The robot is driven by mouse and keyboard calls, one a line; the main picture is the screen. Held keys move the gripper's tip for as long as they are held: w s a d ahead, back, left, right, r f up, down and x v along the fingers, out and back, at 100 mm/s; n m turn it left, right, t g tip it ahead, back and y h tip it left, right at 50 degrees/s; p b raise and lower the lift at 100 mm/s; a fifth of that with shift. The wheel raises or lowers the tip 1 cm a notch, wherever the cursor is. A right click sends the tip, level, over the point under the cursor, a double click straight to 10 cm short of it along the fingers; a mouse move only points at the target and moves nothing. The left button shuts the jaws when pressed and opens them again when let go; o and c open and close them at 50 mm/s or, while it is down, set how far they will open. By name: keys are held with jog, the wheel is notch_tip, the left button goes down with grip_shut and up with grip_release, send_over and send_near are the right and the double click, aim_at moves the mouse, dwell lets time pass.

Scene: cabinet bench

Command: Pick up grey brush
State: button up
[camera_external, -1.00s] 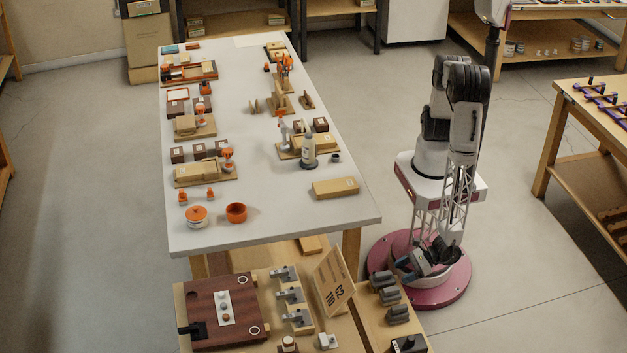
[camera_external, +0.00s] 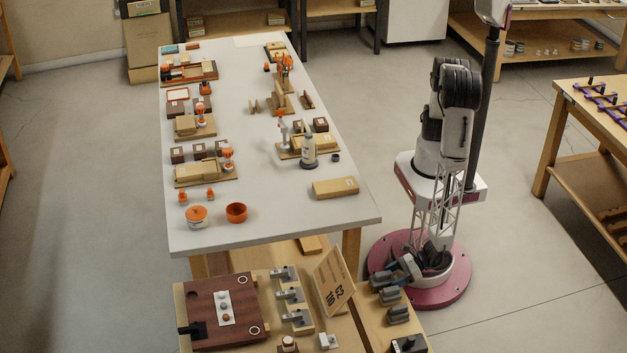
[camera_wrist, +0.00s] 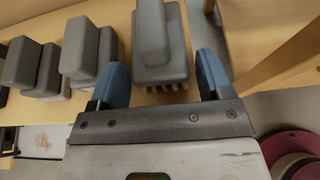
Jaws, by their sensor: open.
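Several grey brushes with block-shaped backs lie in a row on the low wooden shelf; the nearest one (camera_wrist: 160,45) shows in the wrist view with pale bristles along its lower edge. My gripper (camera_wrist: 162,75) is open, its blue fingers to the left and right of this brush's near end. No clear contact shows. In the external view my gripper (camera_external: 398,271) is low by the far end of the row, partly covering the far brush. Other grey brushes (camera_external: 398,314) are closer to the camera.
More grey brushes (camera_wrist: 82,50) stand close to the left of my gripper in the wrist view. A wooden post (camera_wrist: 275,60) rises at the right. A cardboard sign (camera_external: 334,282) stands left of the brush row. A black box (camera_external: 408,344) is at the shelf's near end.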

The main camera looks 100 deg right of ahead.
aim_at(386, 272)
jog(key=shift+x, duration=1.8)
jog(key=shift+c, duration=0.4)
jog(key=c, duration=0.7)
jog(key=shift+o, duration=0.2)
jog(key=shift+r, duration=0.15)
jog(key=shift+r, duration=1.55)
jog(key=s+d+r, duration=0.1)
jog(key=s+d, duration=0.9)
jog(key=d, duration=0.2)
jog(key=shift+d+r, duration=0.15)
jog(key=shift+r, duration=0.15)
